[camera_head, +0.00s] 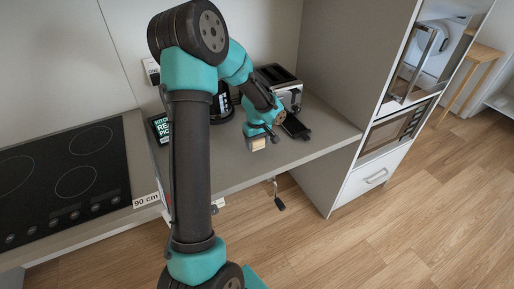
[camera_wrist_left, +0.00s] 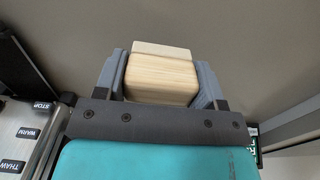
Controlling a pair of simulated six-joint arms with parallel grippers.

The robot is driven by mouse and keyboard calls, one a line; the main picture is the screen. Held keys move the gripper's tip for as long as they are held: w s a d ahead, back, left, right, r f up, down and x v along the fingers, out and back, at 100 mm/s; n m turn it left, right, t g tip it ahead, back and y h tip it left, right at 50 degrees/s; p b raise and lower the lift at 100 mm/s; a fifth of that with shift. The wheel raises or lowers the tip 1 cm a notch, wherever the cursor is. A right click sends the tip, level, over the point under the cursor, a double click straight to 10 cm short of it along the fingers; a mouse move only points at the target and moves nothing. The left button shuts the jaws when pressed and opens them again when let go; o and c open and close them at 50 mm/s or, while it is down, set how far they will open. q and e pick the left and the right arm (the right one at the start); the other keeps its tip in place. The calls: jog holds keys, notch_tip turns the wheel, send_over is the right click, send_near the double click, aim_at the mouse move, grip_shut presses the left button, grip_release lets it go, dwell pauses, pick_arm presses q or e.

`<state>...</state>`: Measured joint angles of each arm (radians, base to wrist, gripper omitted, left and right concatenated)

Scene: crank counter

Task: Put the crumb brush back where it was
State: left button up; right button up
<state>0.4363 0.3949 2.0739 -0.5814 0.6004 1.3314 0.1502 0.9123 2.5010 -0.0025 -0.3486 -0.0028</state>
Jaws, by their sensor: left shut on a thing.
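The crumb brush (camera_wrist_left: 162,80) shows as a pale wooden block between the two grey fingers in the left wrist view; its bristles are not visible. It also shows small and pale in the head view (camera_head: 258,144). My left gripper (camera_head: 262,138) is shut on it over the right part of the grey counter (camera_head: 225,165), in front of the toaster. I cannot tell whether the brush touches the counter. My right gripper is not in view.
A black and silver toaster (camera_head: 288,92) stands at the back, with a flat dark object (camera_head: 296,126) before it. A small display (camera_head: 160,128) and a dark labelled container (camera_head: 222,102) stand left. A crank (camera_head: 278,198) hangs below the front edge. A cooktop (camera_head: 70,175) lies far left.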

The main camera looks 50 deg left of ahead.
aim_at(257, 147)
pick_arm(q)
jog(key=shift+w+a+f, duration=0.15)
jog(key=shift+f, duration=1.65)
jog(key=shift+f, duration=0.1)
jog(key=o, duration=0.9)
jog(key=shift+c, duration=0.2)
notch_tip(257, 147, up, 12)
jog(key=shift+r, duration=0.1)
